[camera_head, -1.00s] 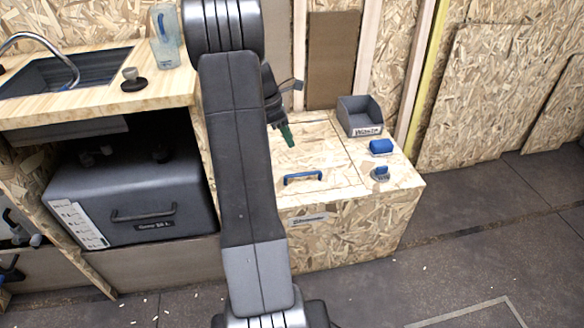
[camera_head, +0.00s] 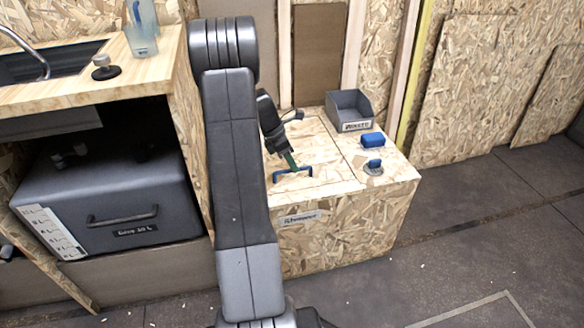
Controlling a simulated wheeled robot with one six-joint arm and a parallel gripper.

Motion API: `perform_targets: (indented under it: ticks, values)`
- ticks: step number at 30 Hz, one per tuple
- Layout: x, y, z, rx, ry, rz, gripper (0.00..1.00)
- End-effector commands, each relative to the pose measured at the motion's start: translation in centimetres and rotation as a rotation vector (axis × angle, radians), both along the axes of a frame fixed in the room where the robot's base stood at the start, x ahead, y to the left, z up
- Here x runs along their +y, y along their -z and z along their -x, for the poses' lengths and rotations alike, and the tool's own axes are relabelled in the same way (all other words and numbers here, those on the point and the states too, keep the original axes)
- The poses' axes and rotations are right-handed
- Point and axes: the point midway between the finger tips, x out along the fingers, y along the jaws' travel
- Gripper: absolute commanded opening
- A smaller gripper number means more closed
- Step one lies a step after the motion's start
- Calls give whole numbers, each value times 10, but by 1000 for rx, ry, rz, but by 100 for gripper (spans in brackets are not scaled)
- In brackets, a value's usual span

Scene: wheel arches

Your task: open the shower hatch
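The shower hatch (camera_head: 322,152) is a chipboard panel set in the top of a low chipboard box. It lies flat and closed, level with the box top. Its blue bar handle (camera_head: 293,171) is near the front edge. My arm hides the left part of the box top.
A grey open bin (camera_head: 349,107), a blue block (camera_head: 372,140) and a small blue-and-grey item (camera_head: 373,167) stand on the box right of the hatch seam. A sink counter (camera_head: 90,80) with a grey tank (camera_head: 110,195) beneath is at left. The floor (camera_head: 450,240) at right is mostly clear.

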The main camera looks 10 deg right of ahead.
Motion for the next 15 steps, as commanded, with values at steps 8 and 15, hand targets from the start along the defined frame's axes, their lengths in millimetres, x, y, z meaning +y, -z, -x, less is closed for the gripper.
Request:
perform_targets:
  ticks: [8,15]
  values:
    - [-3,8,1,-2,-1,0,34]
    - [-3,8,1,-1,0,0,15]
